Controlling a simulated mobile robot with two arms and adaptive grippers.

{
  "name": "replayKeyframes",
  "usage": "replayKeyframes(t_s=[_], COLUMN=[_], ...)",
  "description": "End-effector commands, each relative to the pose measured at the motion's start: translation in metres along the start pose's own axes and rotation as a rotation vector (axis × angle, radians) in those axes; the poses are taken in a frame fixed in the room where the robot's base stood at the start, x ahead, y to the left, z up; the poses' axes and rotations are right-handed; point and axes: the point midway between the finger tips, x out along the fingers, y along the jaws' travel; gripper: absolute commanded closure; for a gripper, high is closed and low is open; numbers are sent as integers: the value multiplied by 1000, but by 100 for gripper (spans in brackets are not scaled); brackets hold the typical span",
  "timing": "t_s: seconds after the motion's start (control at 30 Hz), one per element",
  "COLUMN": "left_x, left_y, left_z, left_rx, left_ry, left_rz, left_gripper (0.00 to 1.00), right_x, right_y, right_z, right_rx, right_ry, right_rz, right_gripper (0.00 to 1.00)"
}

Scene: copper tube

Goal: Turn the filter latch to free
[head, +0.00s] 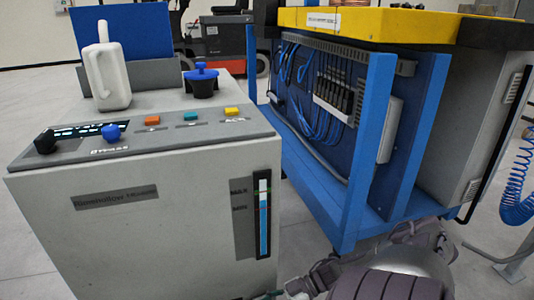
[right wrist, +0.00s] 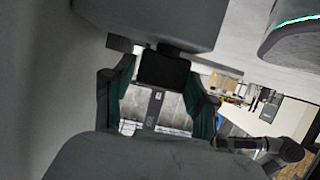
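A grey machine cabinet (head: 140,225) fills the left of the head view. On its sloped panel are a black knob (head: 45,140) and a blue knob (head: 110,131). A dark round fitting with a blue handle (head: 201,76) stands on top behind the panel. I cannot tell for sure which of these is the filter latch. In the right wrist view my right gripper (right wrist: 158,105) has its dark, green-padded fingers spread apart, with nothing held between them. My left gripper is not in view. Part of my right arm shows at the bottom right of the head view.
A white jug (head: 107,75) stands on the cabinet. Orange, teal and yellow buttons line the panel, and a level gauge (head: 263,215) is on its front. A blue-framed wiring rack (head: 355,160) with a yellow top (head: 395,25) stands to the right. Bare floor separates them.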

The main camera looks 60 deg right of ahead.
Motion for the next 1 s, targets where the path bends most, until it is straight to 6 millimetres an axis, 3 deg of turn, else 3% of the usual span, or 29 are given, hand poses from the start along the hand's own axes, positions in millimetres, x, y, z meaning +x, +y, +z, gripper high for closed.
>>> replayKeyframes(t_s=[0.47, 1.0], left_x=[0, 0], left_y=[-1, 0], left_z=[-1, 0], left_rx=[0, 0], left_ry=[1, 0], left_rz=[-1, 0], left_gripper=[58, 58], right_x=[-9, -108], right_y=[0, 0], right_z=[1, 1], right_rx=[2, 3], right_ry=[-3, -3], right_rz=[0, -1], right_gripper=[28, 28])
